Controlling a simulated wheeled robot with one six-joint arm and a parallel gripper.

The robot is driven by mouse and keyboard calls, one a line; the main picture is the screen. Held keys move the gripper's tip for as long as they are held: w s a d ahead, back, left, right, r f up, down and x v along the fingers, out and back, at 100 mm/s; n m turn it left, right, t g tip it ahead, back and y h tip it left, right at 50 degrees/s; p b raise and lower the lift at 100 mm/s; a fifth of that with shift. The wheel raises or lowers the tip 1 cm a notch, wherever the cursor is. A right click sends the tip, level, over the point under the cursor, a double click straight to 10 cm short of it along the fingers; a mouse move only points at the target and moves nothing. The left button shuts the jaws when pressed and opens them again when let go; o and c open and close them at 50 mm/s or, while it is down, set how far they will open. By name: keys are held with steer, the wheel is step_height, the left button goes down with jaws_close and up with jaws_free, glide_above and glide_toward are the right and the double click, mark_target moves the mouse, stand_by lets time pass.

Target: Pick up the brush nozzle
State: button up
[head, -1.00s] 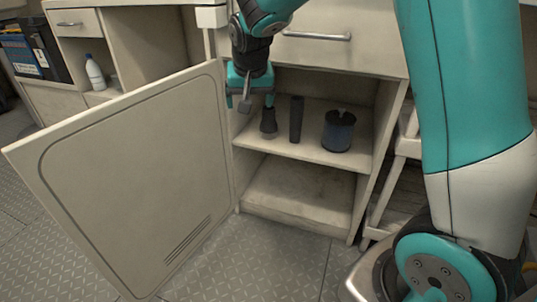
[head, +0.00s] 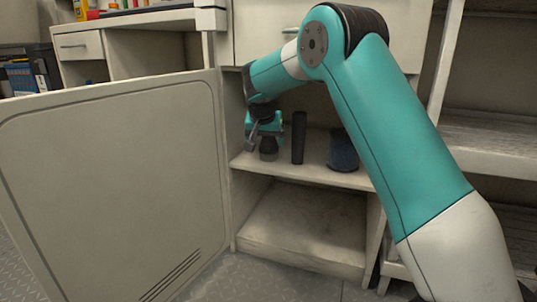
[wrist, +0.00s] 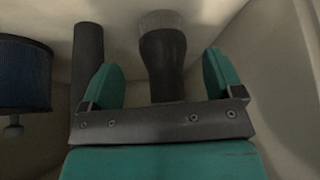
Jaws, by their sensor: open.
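The brush nozzle (wrist: 162,60) is dark with a paler bristle end. In the wrist view it lies between the two teal fingers of my gripper (wrist: 163,82), with a gap on each side. My gripper is open around it and not closed on it. In the head view the brush nozzle (head: 268,150) stands on the upper shelf of the open cabinet, at the left. My gripper (head: 264,135) is at it there, and partly hides its upper part.
A dark upright tube (head: 299,138) stands just right of the brush nozzle. A blue cylindrical filter (head: 342,150) is further right, partly behind my arm. The open cabinet door (head: 115,190) stands to the left. The lower shelf (head: 305,228) is empty.

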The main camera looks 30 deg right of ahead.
steer(key=shift+w+d+f+b, duration=0.3)
steer(key=shift+w+d+b, duration=0.65)
steer(key=shift+w, duration=0.15)
steer(key=shift+w+d+f+b, duration=0.25)
steer(key=shift+w+d+b, duration=0.6)
steer(key=shift+w+b, duration=0.15)
steer(key=shift+r, duration=0.1)
steer(key=c, duration=1)
